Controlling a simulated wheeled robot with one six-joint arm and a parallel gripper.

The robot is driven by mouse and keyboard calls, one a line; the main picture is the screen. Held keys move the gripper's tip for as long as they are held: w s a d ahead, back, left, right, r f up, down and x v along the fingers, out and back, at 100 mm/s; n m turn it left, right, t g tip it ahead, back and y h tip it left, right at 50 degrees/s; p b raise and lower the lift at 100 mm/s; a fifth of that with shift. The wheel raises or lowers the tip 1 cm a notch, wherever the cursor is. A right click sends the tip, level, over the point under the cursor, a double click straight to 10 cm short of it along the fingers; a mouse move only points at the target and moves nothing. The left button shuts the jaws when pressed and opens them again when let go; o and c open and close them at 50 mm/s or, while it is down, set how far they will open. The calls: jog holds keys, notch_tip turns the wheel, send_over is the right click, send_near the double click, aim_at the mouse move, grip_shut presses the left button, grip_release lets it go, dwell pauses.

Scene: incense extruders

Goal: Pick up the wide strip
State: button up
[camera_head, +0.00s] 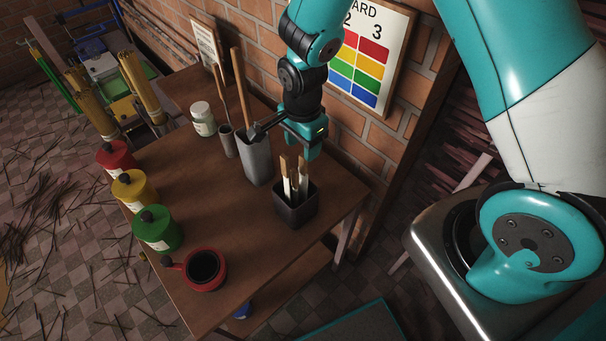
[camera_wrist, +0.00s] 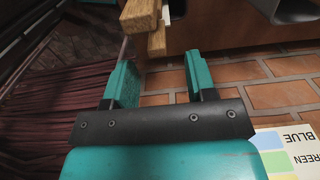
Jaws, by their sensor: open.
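Several upright strips with brown wooden ends and pale sides (camera_head: 291,178) stand in a dark square pot (camera_head: 297,213) near the table's right end. A taller, broad wooden strip (camera_head: 238,88) leans up out of a grey square metal container (camera_head: 256,163). I cannot tell for certain which is the wide strip. My gripper (camera_head: 290,142) is open and empty, above and behind the pot, close to the wall. In the wrist view, my gripper's teal fingers (camera_wrist: 160,82) are spread apart, with wooden strip ends (camera_wrist: 141,16) just beyond them at the top. The strips' lower parts are hidden in their containers.
The brown table (camera_head: 237,265) also holds a small cylinder with a thin stick (camera_head: 228,142), a jar (camera_head: 203,119), red (camera_head: 116,158), yellow (camera_head: 134,192) and green (camera_head: 158,231) canisters, and a red mug (camera_head: 205,271). A brick wall (camera_head: 349,128) with a colour chart (camera_head: 366,50) stands behind.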

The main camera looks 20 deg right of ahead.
jog(key=shift+s+d+f+p, duration=0.1)
jog(key=shift+f+p, duration=0.5)
jog(key=shift+f, duration=0.85)
jog(key=shift+d+f+p, duration=0.1)
jog(key=shift+f+p, duration=0.5)
jog(key=shift+f, duration=0.8)
jog(key=shift+c, duration=0.5)
grip_shut()
